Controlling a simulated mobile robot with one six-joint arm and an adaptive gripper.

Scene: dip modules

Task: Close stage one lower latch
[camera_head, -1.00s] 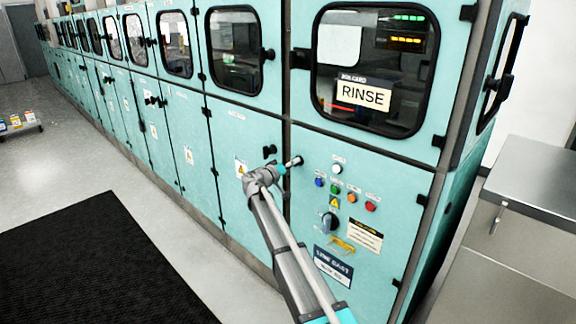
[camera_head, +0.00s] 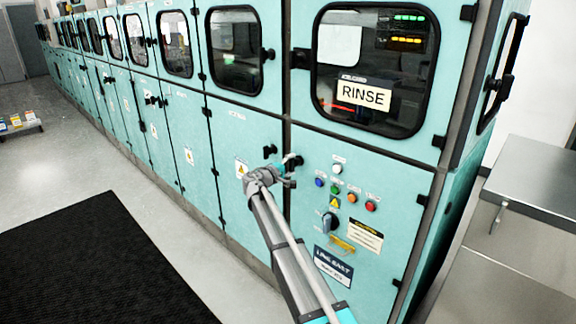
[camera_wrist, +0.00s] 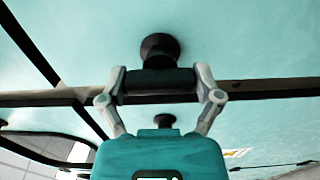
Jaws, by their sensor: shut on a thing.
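In the wrist view, a black latch handle (camera_wrist: 158,82) lies crosswise between the two fingertips of my gripper (camera_wrist: 158,86), which is shut on it. Its round black knob (camera_wrist: 158,46) sits on the teal panel just beyond. In the head view, my gripper (camera_head: 285,170) is at the lower door seam below the RINSE window, and a dark end of the latch (camera_head: 298,161) shows beside it. A second black latch piece (camera_head: 269,150) sits across the seam on the neighbouring panel. A dark knob across the dark seam also shows in the wrist view (camera_wrist: 165,120). My gripper hides part of the held latch.
The panel right of my gripper carries coloured buttons (camera_head: 337,190) and a black rotary knob (camera_head: 329,222). A steel table (camera_head: 530,180) stands at the right. A black mat (camera_head: 90,265) lies on open floor at the left.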

